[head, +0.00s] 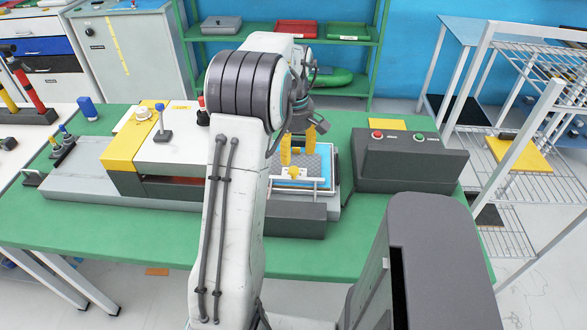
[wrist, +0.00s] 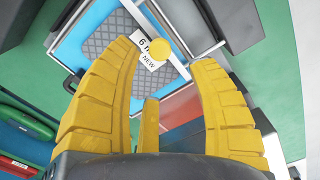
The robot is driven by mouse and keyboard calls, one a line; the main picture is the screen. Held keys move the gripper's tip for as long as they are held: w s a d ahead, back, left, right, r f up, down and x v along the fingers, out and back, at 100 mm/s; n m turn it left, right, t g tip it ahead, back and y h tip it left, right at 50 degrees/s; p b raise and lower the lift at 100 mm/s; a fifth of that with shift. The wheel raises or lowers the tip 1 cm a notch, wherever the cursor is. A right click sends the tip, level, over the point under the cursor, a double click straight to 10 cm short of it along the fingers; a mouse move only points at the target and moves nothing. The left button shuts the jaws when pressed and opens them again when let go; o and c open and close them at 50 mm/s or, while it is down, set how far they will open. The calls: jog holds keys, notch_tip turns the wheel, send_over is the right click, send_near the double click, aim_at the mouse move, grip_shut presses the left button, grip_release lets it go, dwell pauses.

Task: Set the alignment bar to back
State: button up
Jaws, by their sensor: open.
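The alignment bar (head: 310,181) is a thin pale bar with a round yellow knob (head: 293,172). It lies across the front part of a blue-bordered bed with a grey textured pad. In the wrist view the knob (wrist: 160,49) shows just beyond my fingertips, in the gap between them. A white label (wrist: 147,57) with print lies partly behind the knob. My gripper (head: 298,152) has yellow ribbed fingers, is open and empty, and hangs above the bed, close to the knob. In the wrist view the fingers (wrist: 165,62) spread on either side of the knob. I cannot tell whether they touch it.
A dark control box (head: 412,153) with red and green buttons stands right of the bed. A white and yellow machine housing (head: 120,150) with levers stands left. The green table (head: 150,245) is clear along its front edge. A wire rack (head: 510,170) stands right.

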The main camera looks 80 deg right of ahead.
aim_at(294, 169)
jog(key=shift+f, duration=3.5)
jog(key=shift+c, duration=0.2)
grip_shut()
